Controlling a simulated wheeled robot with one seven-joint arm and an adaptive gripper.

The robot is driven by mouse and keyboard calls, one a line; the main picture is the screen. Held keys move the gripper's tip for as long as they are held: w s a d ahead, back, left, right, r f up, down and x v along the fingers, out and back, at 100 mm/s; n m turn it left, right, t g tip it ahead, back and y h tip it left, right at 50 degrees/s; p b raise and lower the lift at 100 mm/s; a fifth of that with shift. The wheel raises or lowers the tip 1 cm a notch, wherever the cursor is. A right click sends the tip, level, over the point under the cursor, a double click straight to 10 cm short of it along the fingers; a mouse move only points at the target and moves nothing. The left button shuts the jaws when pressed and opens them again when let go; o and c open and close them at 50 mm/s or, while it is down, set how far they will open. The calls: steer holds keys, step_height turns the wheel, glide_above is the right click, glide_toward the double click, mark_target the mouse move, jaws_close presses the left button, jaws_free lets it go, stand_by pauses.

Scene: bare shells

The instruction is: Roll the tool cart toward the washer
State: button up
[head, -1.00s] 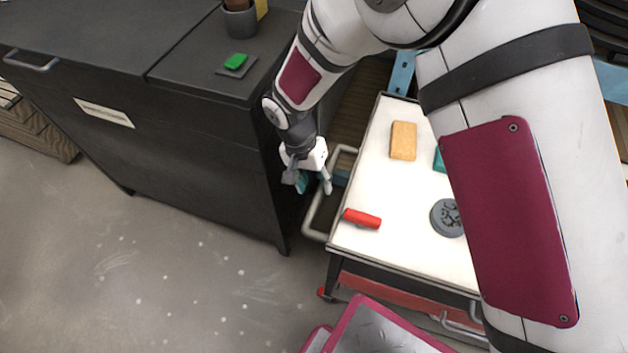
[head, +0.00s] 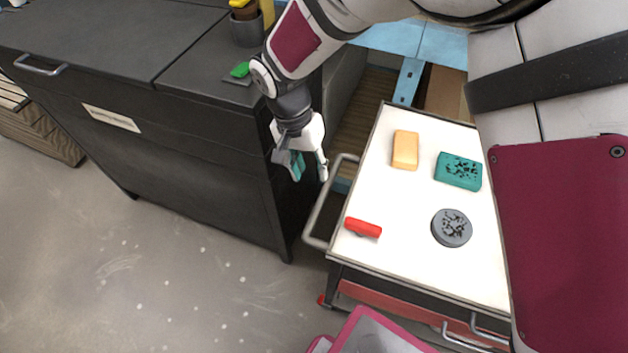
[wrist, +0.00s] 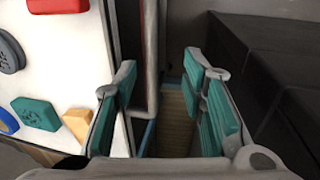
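The tool cart (head: 400,250) has a white top, a red drawer below and a grey bar handle (head: 312,222) on its left side. My gripper (head: 310,174) is open and empty, by the far end of the handle, between the cart and a black cabinet. In the wrist view my teal-padded fingers (wrist: 165,80) are spread, and the handle bar (wrist: 151,45) shows beyond them, nearer the left finger. I cannot tell whether the bar lies between the fingers; no contact is clear. I cannot identify a washer in these views.
On the cart lie a red object (head: 362,228), a yellow-orange block (head: 405,150), a teal block (head: 458,171) and a grey disc (head: 452,228). The long black cabinet (head: 190,160) stands close on the left. Open grey floor (head: 150,290) lies in front.

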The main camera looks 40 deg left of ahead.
mark_target(325, 188)
steer(key=r, duration=0.3)
steer(key=shift+s+a+r, duration=0.15)
steer(key=shift+a+r, duration=0.15)
steer(key=shift+a, duration=0.05)
steer(key=w+d+f+b, duration=0.1)
steer(key=f+b, duration=0.2)
steer(key=f, duration=0.1)
steer(key=w+d+f+b, duration=0.1)
steer(key=f+b, duration=0.2)
steer(key=f, duration=0.1)
steer(key=w+d+f+b, duration=0.1)
steer(key=f+b, duration=0.2)
steer(key=f, duration=0.1)
stand_by(0.6)
jaws_close()
